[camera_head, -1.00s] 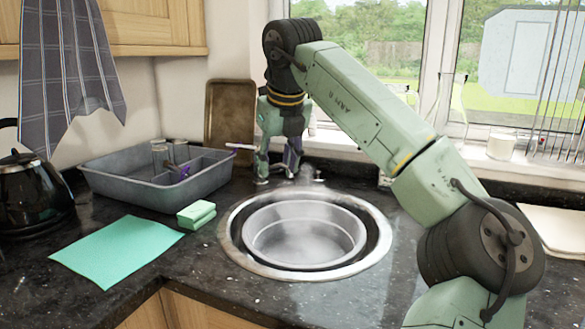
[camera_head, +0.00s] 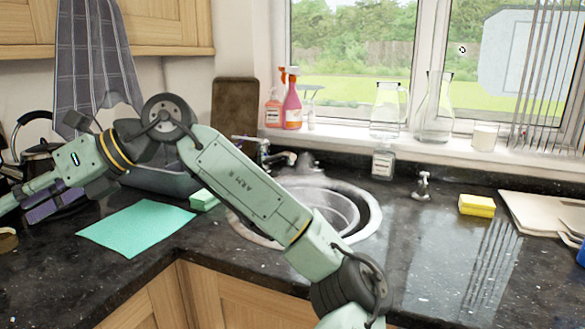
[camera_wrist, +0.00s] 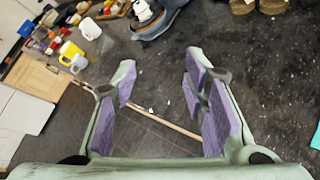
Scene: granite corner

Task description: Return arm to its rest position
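My gripper (camera_wrist: 160,76) is open and empty in the wrist view. Its two fingers with purple pads stand well apart, with the dark worktop and a strip of floor seen beyond them. In the head view my arm bends across the sink area to the left. Nothing is seen between the fingers.
A teal cloth (camera_head: 137,227) lies on the worktop beside the gripper. A grey basin (camera_head: 160,180) and the sink (camera_head: 368,218) are partly behind my arm. A yellow sponge (camera_head: 477,205) lies at right. The wrist view shows a yellow mug (camera_wrist: 71,51) and a white mug (camera_wrist: 90,29).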

